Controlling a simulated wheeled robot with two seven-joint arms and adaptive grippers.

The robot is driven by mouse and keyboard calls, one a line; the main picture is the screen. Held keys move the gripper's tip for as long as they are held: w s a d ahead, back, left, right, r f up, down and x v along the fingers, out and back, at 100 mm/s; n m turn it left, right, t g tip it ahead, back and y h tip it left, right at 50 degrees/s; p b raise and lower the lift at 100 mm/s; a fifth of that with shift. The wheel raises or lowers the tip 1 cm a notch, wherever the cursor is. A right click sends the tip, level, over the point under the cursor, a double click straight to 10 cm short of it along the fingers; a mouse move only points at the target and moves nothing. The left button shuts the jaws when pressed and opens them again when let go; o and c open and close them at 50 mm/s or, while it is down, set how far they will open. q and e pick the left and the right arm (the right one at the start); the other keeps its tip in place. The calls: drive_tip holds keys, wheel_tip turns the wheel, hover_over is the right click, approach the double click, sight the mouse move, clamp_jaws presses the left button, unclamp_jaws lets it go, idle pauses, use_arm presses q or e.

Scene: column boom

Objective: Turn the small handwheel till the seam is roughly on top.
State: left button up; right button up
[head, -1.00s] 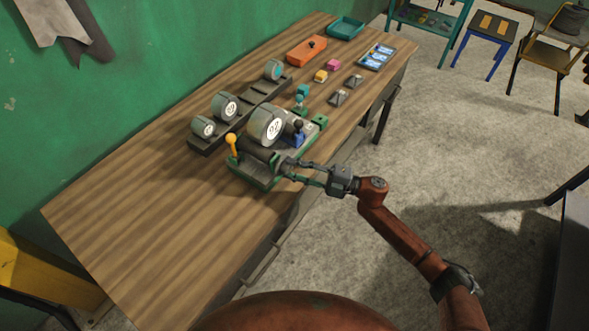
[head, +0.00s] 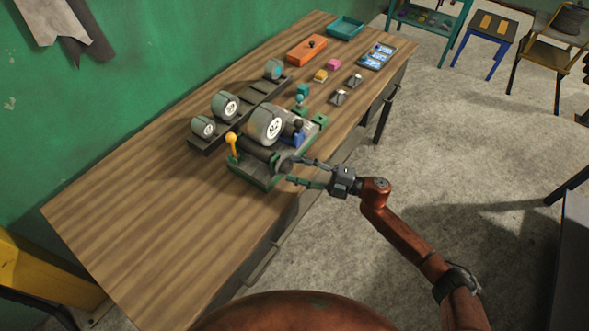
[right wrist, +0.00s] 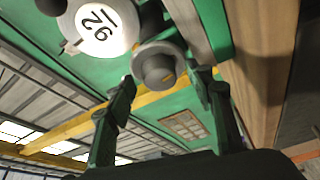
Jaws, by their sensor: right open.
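The small handwheel (head: 285,163) is a dark grey knob at the near end of a dark roller (head: 259,149) on a green-based machine (head: 262,184). In the right wrist view the handwheel (right wrist: 157,66) shows end-on, with a small yellowish mark on its face. My right gripper (head: 297,171) is open, its fingers spread on either side of the handwheel. In the right wrist view the gripper (right wrist: 162,78) has the handwheel just beyond its fingertips, and I see no grip on it. I cannot make out the seam. My left gripper is out of view.
A large grey roll (head: 267,125) with a white numbered face stands beside the roller. A yellow-knobbed lever (head: 231,140) rises at the machine's left. A dark rack (head: 209,142) holds more rolls behind. The left part of the wooden table (head: 150,215) is clear.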

drive_tip(key=v, duration=1.1)
drive_tip(key=shift+f, duration=0.15)
